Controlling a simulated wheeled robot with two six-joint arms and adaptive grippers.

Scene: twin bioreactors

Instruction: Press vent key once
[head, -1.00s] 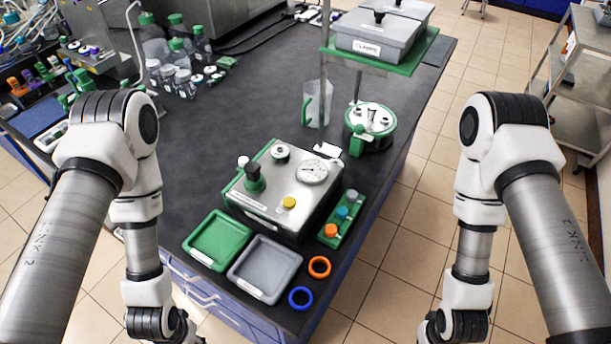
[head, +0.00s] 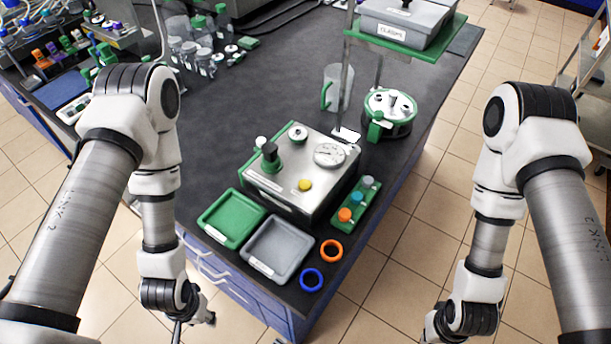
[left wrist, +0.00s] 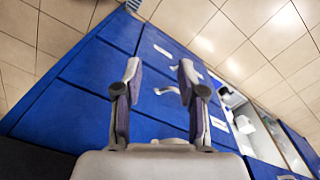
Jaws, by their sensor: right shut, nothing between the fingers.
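A metal-topped control box (head: 285,190) sits on the dark bench, with a yellow button (head: 305,185), a round dial gauge (head: 329,154), a green knob (head: 270,158) and a white-capped fitting (head: 298,133). Its labels are too small to read, so I cannot tell which part is the vent key. My right gripper (head: 431,332) is at the bottom edge of the head view, mostly cut off, shut and empty, away from the box. My left gripper (left wrist: 158,82) is open and empty in the left wrist view, in front of blue cabinet drawers (left wrist: 150,50).
A green tray (head: 207,228) and grey tray (head: 252,262) lie before the box. Orange (head: 331,241) and blue (head: 301,279) rings lie beside them. A green rack (head: 343,224) holds coloured caps. A lidded vessel (head: 388,100), jug (head: 337,92) and raised shelf (head: 452,35) stand behind.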

